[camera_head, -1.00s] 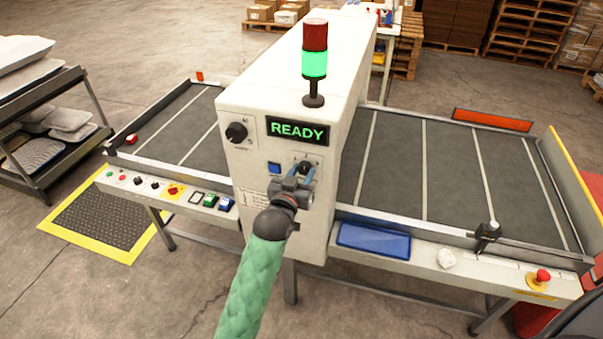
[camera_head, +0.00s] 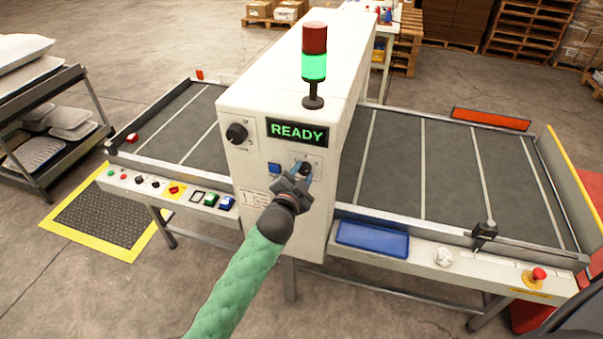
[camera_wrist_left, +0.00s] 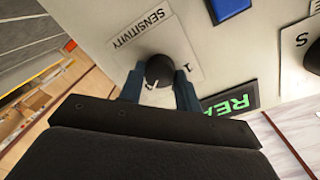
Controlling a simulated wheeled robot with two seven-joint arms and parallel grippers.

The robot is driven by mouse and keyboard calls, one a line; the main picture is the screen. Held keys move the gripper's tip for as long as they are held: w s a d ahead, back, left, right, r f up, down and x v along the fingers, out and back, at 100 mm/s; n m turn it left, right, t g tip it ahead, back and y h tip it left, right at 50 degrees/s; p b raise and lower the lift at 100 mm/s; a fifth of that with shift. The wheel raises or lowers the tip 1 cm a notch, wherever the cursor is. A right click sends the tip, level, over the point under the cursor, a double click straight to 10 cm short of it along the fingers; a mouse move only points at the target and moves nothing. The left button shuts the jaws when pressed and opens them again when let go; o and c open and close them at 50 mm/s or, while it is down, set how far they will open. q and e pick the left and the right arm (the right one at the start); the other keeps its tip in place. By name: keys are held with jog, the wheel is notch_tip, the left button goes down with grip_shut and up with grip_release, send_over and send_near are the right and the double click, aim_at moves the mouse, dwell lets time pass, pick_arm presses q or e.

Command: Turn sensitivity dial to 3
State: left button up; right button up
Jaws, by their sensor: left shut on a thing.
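The sensitivity dial (camera_head: 305,168) is a small black knob on the front of the white machine, below and right of the lit READY display (camera_head: 297,132). My left gripper (camera_head: 301,174) reaches it from below, with its blue fingers on either side. In the left wrist view the round dial (camera_wrist_left: 159,71) sits between the two fingertips (camera_wrist_left: 160,88), beside the printed word SENSITIVITY. A small white mark shows at the dial's lower edge. A "1" is visible by the dial; other scale numbers are hidden or unreadable. My right gripper is not in view.
Another black knob (camera_head: 237,133) is at the upper left of the panel, with a blue square button (camera_head: 274,168) below the display. A green-and-red signal tower (camera_head: 314,64) stands on top. Conveyor beds (camera_head: 455,165) extend both sides. A blue tray (camera_head: 372,239) is at right.

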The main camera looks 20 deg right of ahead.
pick_arm(q)
jog(key=shift+m, duration=0.5)
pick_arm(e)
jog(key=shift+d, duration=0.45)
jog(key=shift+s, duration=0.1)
